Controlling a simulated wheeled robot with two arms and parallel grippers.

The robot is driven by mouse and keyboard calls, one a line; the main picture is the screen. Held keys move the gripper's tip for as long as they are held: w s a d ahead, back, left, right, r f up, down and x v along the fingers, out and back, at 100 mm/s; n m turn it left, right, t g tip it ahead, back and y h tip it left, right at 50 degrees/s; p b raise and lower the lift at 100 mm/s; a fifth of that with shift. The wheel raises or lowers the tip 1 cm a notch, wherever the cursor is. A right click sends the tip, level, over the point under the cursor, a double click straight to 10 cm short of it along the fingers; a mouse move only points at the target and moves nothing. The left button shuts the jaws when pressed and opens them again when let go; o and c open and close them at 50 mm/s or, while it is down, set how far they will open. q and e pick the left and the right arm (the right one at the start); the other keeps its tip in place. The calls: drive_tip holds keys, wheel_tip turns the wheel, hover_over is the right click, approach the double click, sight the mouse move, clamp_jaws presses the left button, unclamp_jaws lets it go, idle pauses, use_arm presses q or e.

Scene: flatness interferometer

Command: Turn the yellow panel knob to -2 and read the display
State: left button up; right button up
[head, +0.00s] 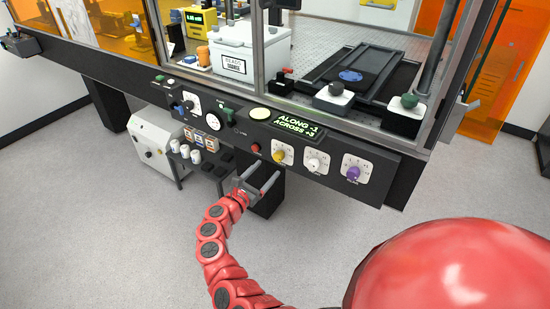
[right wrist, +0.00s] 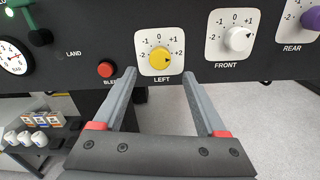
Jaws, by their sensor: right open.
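The yellow knob (head: 279,155) sits on a white dial plate marked LEFT on the black front panel. In the right wrist view the yellow knob (right wrist: 159,57) has its black pointer toward the right, near +2; -2 is at the plate's left. The green-lit display (head: 298,126) above it seems to read ALONG -1, ACROSS +3; the last digit is small. My right gripper (head: 262,178) is open and empty, in front of and below the panel. In its wrist view the fingers (right wrist: 158,78) stand either side of the yellow knob's plate, apart from the knob. My left gripper is not in view.
A red button (right wrist: 106,69) is left of the yellow knob. The white FRONT knob (head: 313,164) and purple REAR knob (head: 354,173) are to its right. A glazed enclosure stands above the panel. A shelf with white cups (head: 182,152) is lower left. Open floor lies in front.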

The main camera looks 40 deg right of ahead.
sight(277, 159)
drive_tip(key=x, duration=0.7)
drive_tip(key=shift+p, duration=0.3)
clamp_jaws()
